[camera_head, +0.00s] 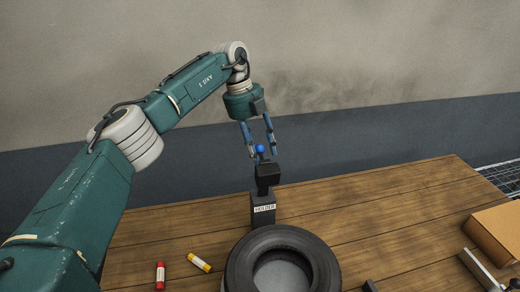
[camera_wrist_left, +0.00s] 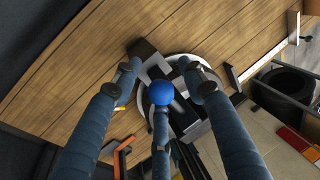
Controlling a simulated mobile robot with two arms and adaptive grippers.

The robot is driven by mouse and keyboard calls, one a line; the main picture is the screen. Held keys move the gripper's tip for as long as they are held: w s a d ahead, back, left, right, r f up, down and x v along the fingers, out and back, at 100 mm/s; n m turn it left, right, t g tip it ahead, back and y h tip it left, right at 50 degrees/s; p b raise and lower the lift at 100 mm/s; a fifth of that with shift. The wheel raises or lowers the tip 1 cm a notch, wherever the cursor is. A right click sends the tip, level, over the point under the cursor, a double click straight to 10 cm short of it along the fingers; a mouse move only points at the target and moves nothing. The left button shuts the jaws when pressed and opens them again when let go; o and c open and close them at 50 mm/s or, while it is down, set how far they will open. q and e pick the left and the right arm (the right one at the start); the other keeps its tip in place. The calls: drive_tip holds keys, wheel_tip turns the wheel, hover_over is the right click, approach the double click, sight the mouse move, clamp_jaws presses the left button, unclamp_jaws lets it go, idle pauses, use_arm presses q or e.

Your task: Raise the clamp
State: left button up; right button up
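The clamp (camera_head: 267,174) is a dark block with a blue ball knob (camera_head: 260,149) on top. It stands upright at a black post labelled "HOLDER" (camera_head: 262,210), behind the tyre (camera_head: 238,266) on the wooden table. My left gripper (camera_head: 262,151) points down over the knob, with its blue fingers spread around it. In the left wrist view the knob (camera_wrist_left: 161,93) sits between the spread fingers, and I see no clear grip on it. The fingers hide part of the clamp there. My right gripper is not in view.
A red tube (camera_head: 160,275) and a yellow tube (camera_head: 199,263) lie on the table (camera_head: 390,220) left of the tyre. A brown box (camera_head: 497,232) and a metal bracket (camera_head: 480,270) are at the right. The table right of the holder is clear.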

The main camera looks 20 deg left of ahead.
use_arm(q)
drive_tip(key=shift+s+a+r, duration=0.15)
drive_tip(key=shift+r, duration=0.4)
drive_tip(key=v, duration=1)
drive_tip(key=shift+r, duration=0.35)
drive_tip(key=shift+a, duration=0.15)
